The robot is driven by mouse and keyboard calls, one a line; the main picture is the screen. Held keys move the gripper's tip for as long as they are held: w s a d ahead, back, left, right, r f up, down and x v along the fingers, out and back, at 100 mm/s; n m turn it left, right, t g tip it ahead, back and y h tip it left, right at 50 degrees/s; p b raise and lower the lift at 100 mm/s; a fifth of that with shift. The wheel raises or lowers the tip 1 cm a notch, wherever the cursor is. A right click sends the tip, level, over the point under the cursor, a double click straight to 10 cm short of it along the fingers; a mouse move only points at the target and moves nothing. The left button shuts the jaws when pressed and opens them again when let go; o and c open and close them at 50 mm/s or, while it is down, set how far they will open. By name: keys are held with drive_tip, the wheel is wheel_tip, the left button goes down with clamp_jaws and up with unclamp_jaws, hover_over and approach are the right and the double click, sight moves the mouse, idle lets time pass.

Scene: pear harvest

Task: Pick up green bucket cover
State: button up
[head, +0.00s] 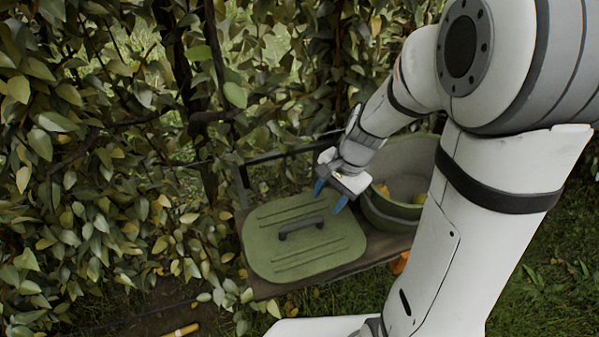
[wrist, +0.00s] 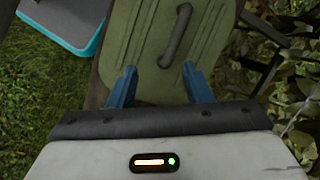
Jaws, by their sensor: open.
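The green bucket cover (head: 270,250) lies flat on a wooden bench. It is a rounded square with moulded ribs and a dark arched handle (head: 301,227) in its middle. My gripper (head: 329,196) is open and empty, with blue fingers pointing down over the cover's far right edge, short of the handle. In the wrist view the cover (wrist: 135,45) fills the upper middle and its handle (wrist: 175,36) stands beyond the fingertips. My gripper's fingers (wrist: 160,86) are apart there, with the cover's near edge between them.
A green bucket (head: 378,214) with pears inside stands on the bench (head: 350,264), right of the cover. Dense leafy branches (head: 100,180) crowd the left and back. A yellow stick (head: 181,331) lies on the ground. A teal-edged grey object (wrist: 78,22) shows in the wrist view.

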sight(304, 221)
drive_tip(key=w+f+m, duration=0.1)
drive_tip(key=f, duration=0.1)
drive_tip(key=w+a+f+m+p, duration=0.1)
drive_tip(key=f+m, duration=0.1)
drive_tip(key=f, duration=0.1)
drive_tip(key=w+a+f+m+y, duration=0.1)
drive_tip(key=f+m, duration=0.1)
drive_tip(key=shift+f+g, duration=0.2)
drive_tip(key=shift+g, duration=0.2)
drive_tip(key=shift+m, duration=0.3)
drive_tip(key=x, duration=0.4)
drive_tip(key=a+x, duration=0.1)
drive_tip(key=x, duration=0.3)
drive_tip(key=shift+r, duration=0.15)
clamp_jaws()
